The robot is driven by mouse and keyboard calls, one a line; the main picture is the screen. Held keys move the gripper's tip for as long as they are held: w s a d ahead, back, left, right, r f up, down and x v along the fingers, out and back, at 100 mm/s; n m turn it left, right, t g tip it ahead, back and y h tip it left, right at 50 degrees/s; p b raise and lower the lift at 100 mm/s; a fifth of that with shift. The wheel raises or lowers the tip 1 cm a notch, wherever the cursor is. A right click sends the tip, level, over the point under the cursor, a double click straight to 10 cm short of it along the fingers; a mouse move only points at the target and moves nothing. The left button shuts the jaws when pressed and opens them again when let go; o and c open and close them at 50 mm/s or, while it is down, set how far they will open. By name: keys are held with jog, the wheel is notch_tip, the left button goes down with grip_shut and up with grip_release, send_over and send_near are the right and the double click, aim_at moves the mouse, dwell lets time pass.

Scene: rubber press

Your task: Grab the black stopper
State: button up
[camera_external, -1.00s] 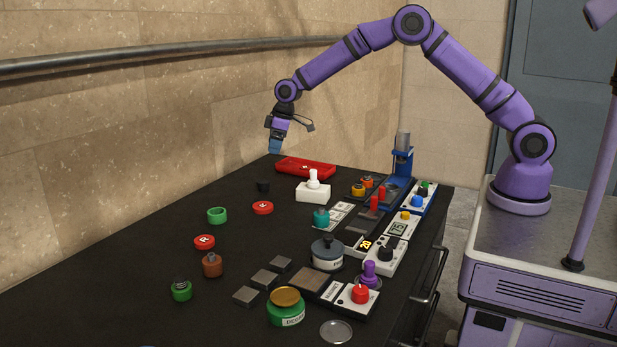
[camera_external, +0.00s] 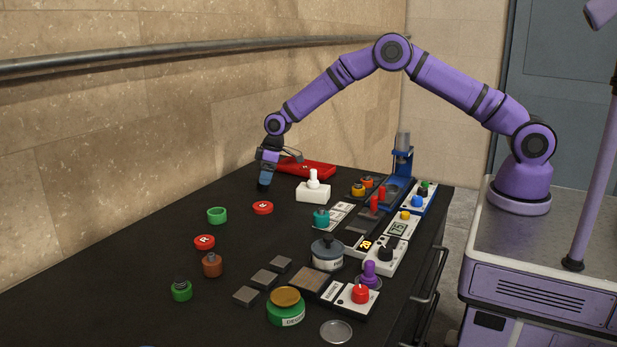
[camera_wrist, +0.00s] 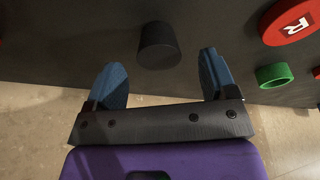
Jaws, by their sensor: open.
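The black stopper (camera_wrist: 159,46) shows in the wrist view as a small dark cylinder on the black table, just beyond and between the two blue fingertips. My gripper (camera_wrist: 164,80) is open and the stopper stands clear of both fingers there. In the external view my gripper (camera_external: 265,180) points down, low over the far left part of the table. A dark bit of the stopper (camera_external: 263,187) shows at the fingertips, mostly hidden behind them. I cannot tell the exact height of the fingers over the table.
A red tray (camera_external: 318,170) and a white block with a knob (camera_external: 313,192) stand to the right. The wall is close on the left.

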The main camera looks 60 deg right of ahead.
jog(key=x, duration=0.3)
jog(key=shift+f, duration=0.15)
jog(key=c, duration=1)
